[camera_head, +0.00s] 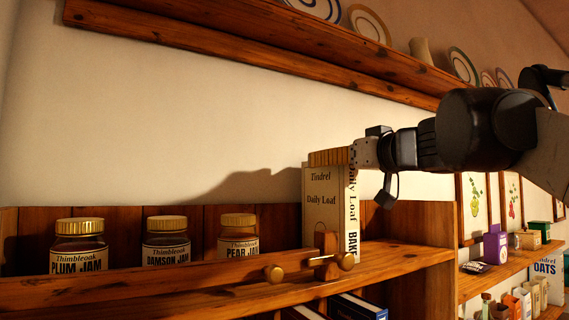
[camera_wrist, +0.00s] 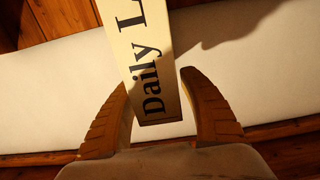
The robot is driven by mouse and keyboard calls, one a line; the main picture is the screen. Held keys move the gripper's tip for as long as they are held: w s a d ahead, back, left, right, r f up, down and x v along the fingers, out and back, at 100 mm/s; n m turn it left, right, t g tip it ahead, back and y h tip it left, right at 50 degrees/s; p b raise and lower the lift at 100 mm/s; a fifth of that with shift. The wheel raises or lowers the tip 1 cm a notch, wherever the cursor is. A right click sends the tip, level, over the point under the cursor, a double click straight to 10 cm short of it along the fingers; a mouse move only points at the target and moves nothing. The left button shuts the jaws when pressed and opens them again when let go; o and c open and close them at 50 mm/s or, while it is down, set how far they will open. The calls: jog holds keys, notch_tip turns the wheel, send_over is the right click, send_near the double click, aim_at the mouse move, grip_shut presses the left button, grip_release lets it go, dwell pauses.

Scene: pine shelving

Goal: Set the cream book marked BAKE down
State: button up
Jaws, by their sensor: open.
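The cream book marked BAKE (camera_head: 323,215) stands upright on the pine shelf, titled "Daily Loaf" by Tindrel. Its foot is partly hidden behind the front rail and a wooden peg piece. My gripper (camera_head: 332,157) is at the book's top from the right, its ribbed wooden-coloured fingers level with the top edge. In the wrist view the lettered spine (camera_wrist: 148,70) lies between the two fingers of my gripper (camera_wrist: 155,80). The fingers are open, with a visible gap beside the spine on the right finger's side; contact on the left finger cannot be told.
Three jam jars, plum (camera_head: 79,247), damson (camera_head: 166,241) and pear (camera_head: 238,239), stand left of the book. A plate shelf (camera_head: 240,42) hangs above. Lower shelves at right hold boxes (camera_head: 496,246).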

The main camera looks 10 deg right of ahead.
jog(key=b+v, duration=0.2)
jog(key=v, duration=1)
